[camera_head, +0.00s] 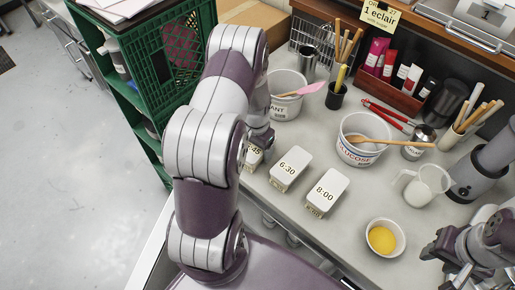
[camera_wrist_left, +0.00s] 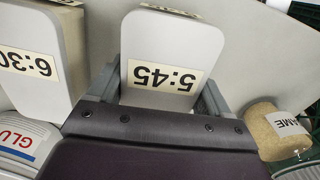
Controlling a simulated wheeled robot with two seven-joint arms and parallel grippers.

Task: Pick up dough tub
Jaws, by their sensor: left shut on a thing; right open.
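Three white dough tubs with time labels stand in a row on the counter. The tub marked 5:45 (camera_wrist_left: 160,32) is between the fingers of my left gripper (camera_wrist_left: 160,86), which is shut on it. In the head view only part of the 5:45 tub (camera_head: 253,157) shows, beside my left gripper (camera_head: 259,141), as my arm hides the rest. The 6:30 tub (camera_head: 290,168) and the 8:00 tub (camera_head: 325,190) stand to its right. The 6:30 tub (camera_wrist_left: 40,45) is close beside the gripper in the wrist view. My right gripper (camera_head: 450,262) is open and empty at the lower right.
A glucose bucket (camera_head: 352,151) with a wooden spoon and another white bucket (camera_head: 287,103) stand behind the tubs. A bowl of yellow filling (camera_head: 383,239) and a clear jug (camera_head: 418,192) are to the right. A green crate (camera_head: 150,62) stands left of the counter.

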